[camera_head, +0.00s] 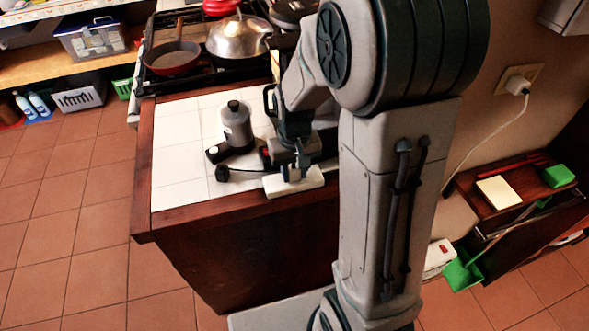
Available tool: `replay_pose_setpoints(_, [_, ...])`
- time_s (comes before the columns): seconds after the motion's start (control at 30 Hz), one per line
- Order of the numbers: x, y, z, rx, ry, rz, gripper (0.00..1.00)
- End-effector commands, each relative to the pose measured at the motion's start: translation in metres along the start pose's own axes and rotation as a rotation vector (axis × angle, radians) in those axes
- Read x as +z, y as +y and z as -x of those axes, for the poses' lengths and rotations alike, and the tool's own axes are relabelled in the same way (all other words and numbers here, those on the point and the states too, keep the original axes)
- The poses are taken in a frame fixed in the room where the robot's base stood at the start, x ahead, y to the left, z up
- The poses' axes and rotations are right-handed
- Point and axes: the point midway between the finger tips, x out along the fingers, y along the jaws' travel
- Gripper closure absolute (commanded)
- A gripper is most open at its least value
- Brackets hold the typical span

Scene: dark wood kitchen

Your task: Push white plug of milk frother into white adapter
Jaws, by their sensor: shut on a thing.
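My gripper (293,175) points down at the front edge of the tiled counter, just above the white adapter (311,180). The adapter is a low white block lying on the counter near the wooden edge. My gripper is shut on a small pale thing, seemingly the white plug, which its fingers mostly hide. I cannot tell whether the plug touches the adapter or sits in it. A grey milk frother (236,125) with a dark cap stands upright to the left. Small black parts and a dark cord lie between it and my gripper.
A stove with a red pan (172,58) and a domed metal lid (239,36) is behind the counter. White tiles (178,160) at the left are clear. A wall outlet (518,82) has a white cord hanging down at the right. My arm hides the counter's right side.

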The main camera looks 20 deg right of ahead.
Motion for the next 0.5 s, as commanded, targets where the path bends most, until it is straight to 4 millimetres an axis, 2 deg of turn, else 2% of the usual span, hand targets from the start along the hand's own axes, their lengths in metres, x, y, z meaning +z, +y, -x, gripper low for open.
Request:
replay_pose_setpoints(0.03, [0.0,0.0,-0.0007,0.0,0.0,0.0,0.64])
replay_pose_setpoints(0.1, [0.0,0.0,-0.0003,0.0,0.0,0.0,0.45])
replay_pose_setpoints(0.37, [0.0,0.0,-0.0001,0.0,0.0,0.0,0.44])
replay_pose_setpoints(0.5, [-0.0007,-0.0001,0.0079,0.0,0.003,0.0,0.44])
